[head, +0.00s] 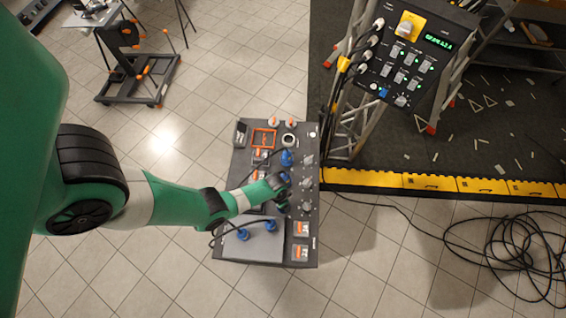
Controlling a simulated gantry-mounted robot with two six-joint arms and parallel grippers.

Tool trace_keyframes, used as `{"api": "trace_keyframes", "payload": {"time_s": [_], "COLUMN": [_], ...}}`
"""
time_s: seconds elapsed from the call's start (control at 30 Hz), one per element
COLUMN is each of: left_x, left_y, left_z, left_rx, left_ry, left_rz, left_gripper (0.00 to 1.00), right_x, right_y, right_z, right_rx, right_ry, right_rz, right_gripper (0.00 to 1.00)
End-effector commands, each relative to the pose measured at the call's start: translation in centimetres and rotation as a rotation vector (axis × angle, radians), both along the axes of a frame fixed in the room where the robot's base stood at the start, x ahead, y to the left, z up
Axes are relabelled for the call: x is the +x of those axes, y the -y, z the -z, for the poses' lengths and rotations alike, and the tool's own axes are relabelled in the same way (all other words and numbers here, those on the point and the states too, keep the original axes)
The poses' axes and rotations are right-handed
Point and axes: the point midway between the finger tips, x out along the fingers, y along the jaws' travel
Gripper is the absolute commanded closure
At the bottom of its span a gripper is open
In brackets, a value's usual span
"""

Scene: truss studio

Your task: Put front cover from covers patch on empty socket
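My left arm comes in from the left, and my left gripper (283,194) is over the middle of a dark grey panel (311,190). The gripper is small and dark here, and I cannot tell whether it is open or shut or holds anything. Blue plugs with black cables show on the panel, one (287,158) just above the gripper and others below it. An orange frame (263,138) sits near the panel's top. Two orange-and-white square pieces (301,229) lie at its lower right. I cannot tell which item is the front cover or the empty socket. My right gripper is not in view.
A control box (408,62) with a green display stands on a ladder-like truss at the upper right. A yellow-black edge strip (440,184) borders the dark mat. Loose black cables (515,255) lie at the right. Tiled floor below the strip is mostly clear.

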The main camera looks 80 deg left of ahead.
Motion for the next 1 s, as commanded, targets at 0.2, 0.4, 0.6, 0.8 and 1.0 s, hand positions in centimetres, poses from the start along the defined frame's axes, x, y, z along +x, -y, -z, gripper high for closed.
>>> {"api": "trace_keyframes", "payload": {"time_s": [0.2, 0.4, 0.6, 0.8, 1.0], "left_x": [0.01, 0.02, -0.01, -0.01, 0.00], "left_y": [0.00, 0.00, -0.01, 0.00, 0.00], "left_z": [0.57, 0.97, 0.86, 0.85, 0.57], "left_rx": [0.000, 0.000, 0.000, 0.000, 0.000], "left_ry": [0.000, 0.000, 0.000, 0.000, 0.000], "left_rz": [0.000, 0.000, 0.000, 0.000, 0.000], "left_gripper": [0.84, 0.84, 0.00, 0.00, 0.00], "right_x": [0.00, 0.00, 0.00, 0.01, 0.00], "right_y": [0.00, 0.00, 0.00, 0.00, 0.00], "right_z": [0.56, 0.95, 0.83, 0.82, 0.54], "right_rx": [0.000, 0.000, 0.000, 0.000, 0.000], "right_ry": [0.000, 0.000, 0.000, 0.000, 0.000], "right_rz": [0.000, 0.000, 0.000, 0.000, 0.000], "right_gripper": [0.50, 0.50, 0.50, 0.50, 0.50]}}
